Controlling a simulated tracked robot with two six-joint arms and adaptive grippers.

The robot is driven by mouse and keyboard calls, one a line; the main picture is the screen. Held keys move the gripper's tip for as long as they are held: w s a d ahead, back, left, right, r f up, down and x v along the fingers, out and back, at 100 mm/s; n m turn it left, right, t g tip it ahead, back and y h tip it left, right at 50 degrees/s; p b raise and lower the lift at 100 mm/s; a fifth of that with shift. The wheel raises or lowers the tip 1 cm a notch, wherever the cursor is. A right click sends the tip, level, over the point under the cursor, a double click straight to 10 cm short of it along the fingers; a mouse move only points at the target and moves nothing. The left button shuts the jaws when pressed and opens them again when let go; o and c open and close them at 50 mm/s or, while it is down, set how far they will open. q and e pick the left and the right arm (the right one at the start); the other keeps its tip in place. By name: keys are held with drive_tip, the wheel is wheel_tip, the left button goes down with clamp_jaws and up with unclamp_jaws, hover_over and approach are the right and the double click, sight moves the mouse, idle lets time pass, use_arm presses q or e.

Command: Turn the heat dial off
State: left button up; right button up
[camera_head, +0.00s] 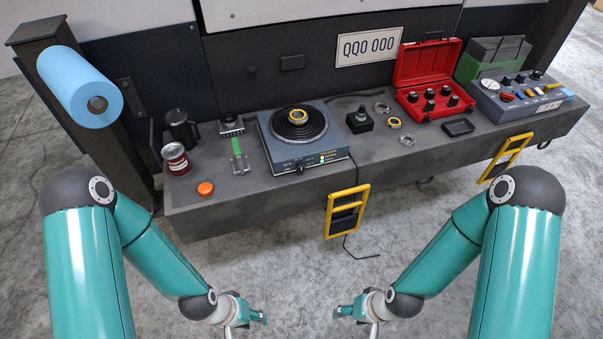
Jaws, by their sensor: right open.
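The hot plate (338,153) is a blue-grey box with a dark coil burner, standing on the middle left of the grey bench. Its black heat dial (300,169) is on the front face, with small lit indicators (322,159) to its right. The dial's setting is too small to read. A brass-coloured ring (297,117) lies on the coil. My left gripper (262,317) and right gripper (338,312) hang low in front of the bench, over the floor, well apart from the hot plate. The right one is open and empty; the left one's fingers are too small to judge.
On the bench (255,200) stand a red-labelled can (176,160), a green-handled tool (238,158), an orange button (206,188), a joystick box (360,121), an open red case (425,75) and a control box (518,98). Yellow handles (346,210) stick out in front.

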drive_tip(key=w+f+t+b, duration=0.3)
drive_tip(key=w+f+b, duration=0.3)
drive_tip(key=w+b, duration=0.2)
drive_tip(key=t+y+b, duration=0.2)
drive_tip(key=t+b, duration=1.1)
drive_tip(key=b, duration=1.7)
approach(301, 171)
drive_tip(key=b+x, duration=0.1)
drive_tip(key=x, duration=0.8)
drive_tip(key=shift+w, duration=0.15)
clamp_jaws()
